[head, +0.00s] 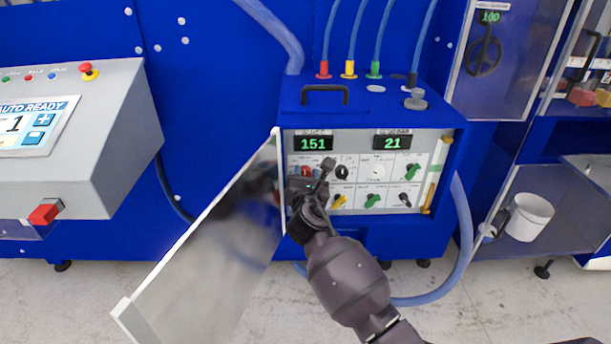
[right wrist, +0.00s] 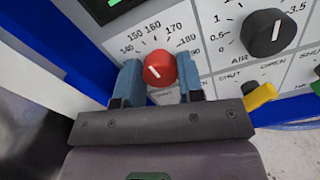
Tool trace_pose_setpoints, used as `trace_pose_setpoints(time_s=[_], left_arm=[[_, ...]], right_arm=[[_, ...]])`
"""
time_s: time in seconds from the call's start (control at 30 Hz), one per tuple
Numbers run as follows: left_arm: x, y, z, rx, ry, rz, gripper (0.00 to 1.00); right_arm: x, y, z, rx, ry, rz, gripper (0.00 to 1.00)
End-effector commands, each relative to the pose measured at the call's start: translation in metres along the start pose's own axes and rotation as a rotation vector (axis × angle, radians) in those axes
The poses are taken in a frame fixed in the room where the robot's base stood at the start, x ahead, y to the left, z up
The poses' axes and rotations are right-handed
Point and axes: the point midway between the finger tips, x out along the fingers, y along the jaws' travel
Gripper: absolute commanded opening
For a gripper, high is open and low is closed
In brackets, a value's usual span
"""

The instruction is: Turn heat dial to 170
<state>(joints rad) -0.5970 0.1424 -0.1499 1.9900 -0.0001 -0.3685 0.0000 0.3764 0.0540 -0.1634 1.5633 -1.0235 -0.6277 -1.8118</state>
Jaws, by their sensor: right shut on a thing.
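The red heat dial (right wrist: 159,67) sits on the white panel, with a scale around it running from 140 to 190. A short white pointer line shows on its face, tilted towards the upper left. My right gripper (right wrist: 160,80) has its two blue-grey fingers on either side of the dial, shut on it. In the head view my right gripper (head: 312,186) is at the left part of the panel and covers most of the dial. A green display (head: 313,144) above it reads 151. My left gripper is not in view.
An open door (head: 215,225) hangs out close to the left of my right arm. A black knob (right wrist: 268,33) and a yellow handle (right wrist: 260,96) are right of the dial. A second display (head: 392,143) reads 21. A grey console (head: 100,150) stands at the left.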

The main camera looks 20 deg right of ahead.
Motion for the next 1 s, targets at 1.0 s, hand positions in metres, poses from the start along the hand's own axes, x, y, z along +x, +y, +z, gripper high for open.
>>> trace_pose_setpoints(time_s=[1.0], left_arm=[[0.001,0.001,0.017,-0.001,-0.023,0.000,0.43]], right_arm=[[0.000,-0.001,-0.003,0.796,0.002,-0.002,0.12]])
